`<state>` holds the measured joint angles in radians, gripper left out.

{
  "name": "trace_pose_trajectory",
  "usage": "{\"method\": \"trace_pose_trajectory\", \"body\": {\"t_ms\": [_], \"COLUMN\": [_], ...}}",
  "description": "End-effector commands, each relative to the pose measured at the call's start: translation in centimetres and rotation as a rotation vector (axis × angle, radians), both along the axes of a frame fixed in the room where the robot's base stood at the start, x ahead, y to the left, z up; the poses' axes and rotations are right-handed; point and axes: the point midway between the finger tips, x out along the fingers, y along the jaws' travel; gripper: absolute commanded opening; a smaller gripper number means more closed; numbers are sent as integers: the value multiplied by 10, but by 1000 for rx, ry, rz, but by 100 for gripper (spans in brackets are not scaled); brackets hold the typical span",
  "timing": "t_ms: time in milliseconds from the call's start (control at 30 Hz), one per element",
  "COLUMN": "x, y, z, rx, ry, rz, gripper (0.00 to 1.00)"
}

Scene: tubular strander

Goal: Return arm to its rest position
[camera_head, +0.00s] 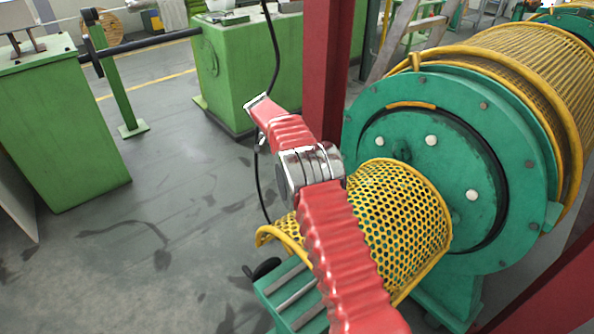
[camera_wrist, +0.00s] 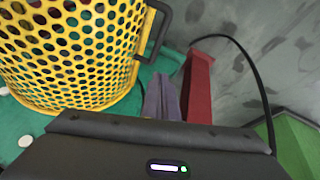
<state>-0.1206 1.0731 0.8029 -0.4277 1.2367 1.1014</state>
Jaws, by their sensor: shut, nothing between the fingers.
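My red ribbed arm (camera_head: 340,250) rises from the bottom of the head view, bends at a silver joint, and reaches up and left across the yellow perforated guard. Its far end (camera_head: 262,112) is in the air in front of a green cabinet; the fingers cannot be made out there. In the wrist view, my gripper's grey fingers (camera_wrist: 163,82) stick out beyond a black housing. They are shut with nothing held. They are apart from the yellow guard (camera_wrist: 75,50) at their left.
A green drum machine (camera_head: 440,150) with a yellow cage stands right. A red post (camera_head: 327,70) stands close behind my arm. A green cabinet (camera_head: 235,70) and a green block (camera_head: 60,130) stand behind and left. A black cable hangs beside my arm. Floor at lower left is clear.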

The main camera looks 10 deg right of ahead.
Motion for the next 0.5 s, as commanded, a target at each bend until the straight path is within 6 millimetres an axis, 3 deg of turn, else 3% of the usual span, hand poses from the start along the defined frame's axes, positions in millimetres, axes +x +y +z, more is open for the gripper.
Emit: {"method": "trace_pose_trajectory", "body": {"t_ms": [167, 500], "x": [-1, -1], "y": [4, 4], "z": [10, 10], "rx": [1, 0], "ry": [-2, -3], "rz": [1, 1], "gripper": [0, 0]}}
